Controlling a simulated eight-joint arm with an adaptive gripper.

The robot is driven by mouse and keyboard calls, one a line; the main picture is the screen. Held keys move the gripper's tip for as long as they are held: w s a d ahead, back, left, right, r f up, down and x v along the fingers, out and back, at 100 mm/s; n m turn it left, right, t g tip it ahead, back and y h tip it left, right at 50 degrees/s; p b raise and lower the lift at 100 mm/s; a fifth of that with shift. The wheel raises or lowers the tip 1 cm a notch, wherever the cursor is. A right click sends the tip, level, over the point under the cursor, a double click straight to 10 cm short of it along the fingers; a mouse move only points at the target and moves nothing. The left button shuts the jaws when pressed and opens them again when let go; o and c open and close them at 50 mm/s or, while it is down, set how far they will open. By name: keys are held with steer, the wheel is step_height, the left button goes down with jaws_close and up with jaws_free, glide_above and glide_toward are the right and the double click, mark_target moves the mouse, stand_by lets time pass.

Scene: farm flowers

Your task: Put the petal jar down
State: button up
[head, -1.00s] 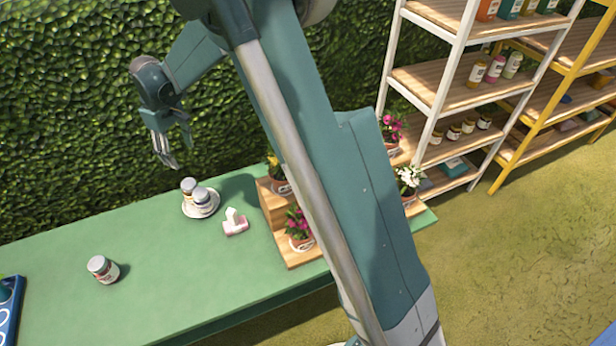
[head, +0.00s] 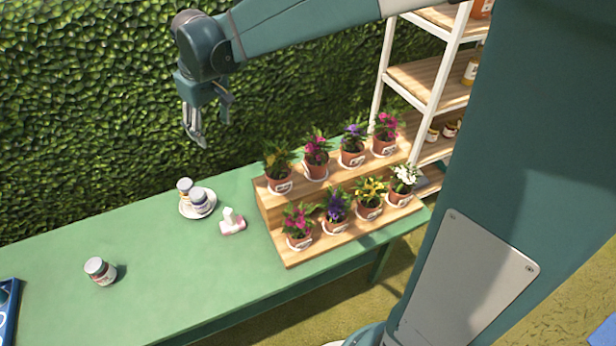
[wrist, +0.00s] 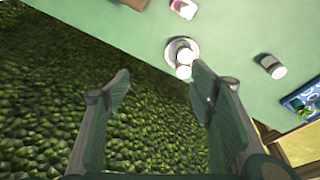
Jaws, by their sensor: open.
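Two small lidded jars (head: 199,201) stand close together on a round white plate (head: 210,209) on the green table. I cannot tell from the labels which one is the petal jar. My gripper (head: 196,140) is raised in front of the hedge, above and behind the plate, and touches nothing. In the wrist view its two fingers (wrist: 160,90) are spread apart with nothing between them; the plate (wrist: 172,46) with its jars shows just beyond the right finger, and the lone jar (wrist: 272,67) further right.
A pink and white block-like item (head: 232,222) lies right of the plate. A wooden two-step stand (head: 290,258) holds several potted flowers. A blue tray (head: 10,318) sits at the table's left edge. Shelves (head: 425,85) stand behind right.

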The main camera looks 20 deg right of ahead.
steer(key=s+d+r+m+t, duration=0.1)
steer(key=s+d+r, duration=0.1)
steer(key=s+d, duration=0.4)
steer(key=s+d+r+m+t, duration=0.1)
steer(key=s+d+r+m, duration=0.15)
steer(key=s, duration=0.55)
steer(key=s+d+f+m+t, duration=0.1)
steer(key=s+d, duration=0.2)
steer(key=s, duration=0.5)
steer(key=s+d+f+m+t, duration=0.1)
steer(key=s+d+f, duration=0.1)
steer(key=s+d, duration=0.2)
steer(key=s, duration=0.3)
steer(key=shift+s+d+f+h, duration=0.25)
steer(key=shift+s+h, duration=0.05)
steer(key=shift+s, duration=0.1)
steer(key=shift+f+b, duration=1.1)
